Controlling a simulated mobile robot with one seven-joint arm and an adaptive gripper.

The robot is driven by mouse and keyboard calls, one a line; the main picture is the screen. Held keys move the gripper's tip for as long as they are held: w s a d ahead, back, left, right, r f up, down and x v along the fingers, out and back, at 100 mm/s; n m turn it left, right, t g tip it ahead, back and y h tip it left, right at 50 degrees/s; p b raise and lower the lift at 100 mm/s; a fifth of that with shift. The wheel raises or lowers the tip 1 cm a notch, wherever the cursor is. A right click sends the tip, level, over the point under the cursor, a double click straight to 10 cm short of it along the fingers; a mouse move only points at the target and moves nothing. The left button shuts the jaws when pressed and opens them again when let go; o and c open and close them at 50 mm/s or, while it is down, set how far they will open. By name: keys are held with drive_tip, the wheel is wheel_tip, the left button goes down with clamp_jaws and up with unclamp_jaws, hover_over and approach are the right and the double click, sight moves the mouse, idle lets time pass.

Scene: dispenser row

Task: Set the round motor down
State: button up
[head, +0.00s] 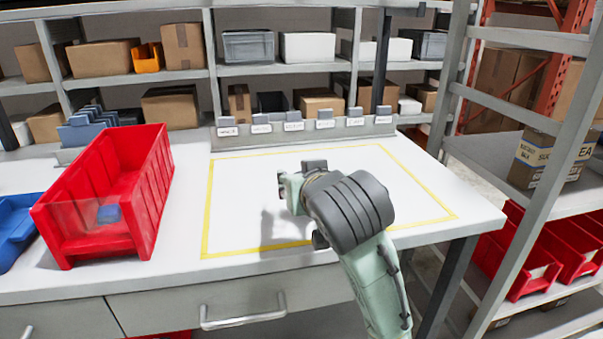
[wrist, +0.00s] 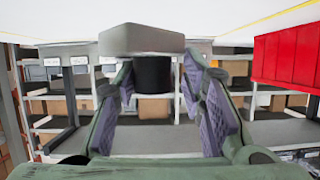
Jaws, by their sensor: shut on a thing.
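My gripper (head: 284,190) is over the white worktop, inside the yellow-outlined area (head: 206,215). In the wrist view, its two purple-padded fingers (wrist: 156,80) are shut on the round motor, seen as a black cylinder (wrist: 153,74) with a wider grey block (wrist: 142,38) at its end. The grey block is on the worktop side in that view; whether it touches the surface cannot be told. In the head view my wrist and gripper mostly hide the motor. A shadow lies on the worktop to the left of my gripper.
A red bin (head: 130,200) stands left of the outlined area, with a blue bin (head: 14,225) beyond it. A row of labelled dispensers (head: 305,132) lines the back edge. Shelves with boxes are behind and a grey rack (head: 540,150) is on the right. Much of the outlined area is clear.

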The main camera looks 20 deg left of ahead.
drive_tip(key=w+a, duration=0.1)
drive_tip(key=w, duration=0.2)
drive_tip(key=w+a+p, duration=0.1)
drive_tip(key=w, duration=0.2)
drive_tip(key=w+a, duration=0.1)
drive_tip(key=w, duration=0.1)
drive_tip(key=shift+w+f, duration=0.4)
drive_tip(key=shift+a+f+p, duration=0.1)
drive_tip(key=shift+f+p, duration=0.3)
drive_tip(key=shift+f, duration=1.3)
drive_tip(key=shift+f, duration=0.15)
drive_tip(key=o, duration=1.3)
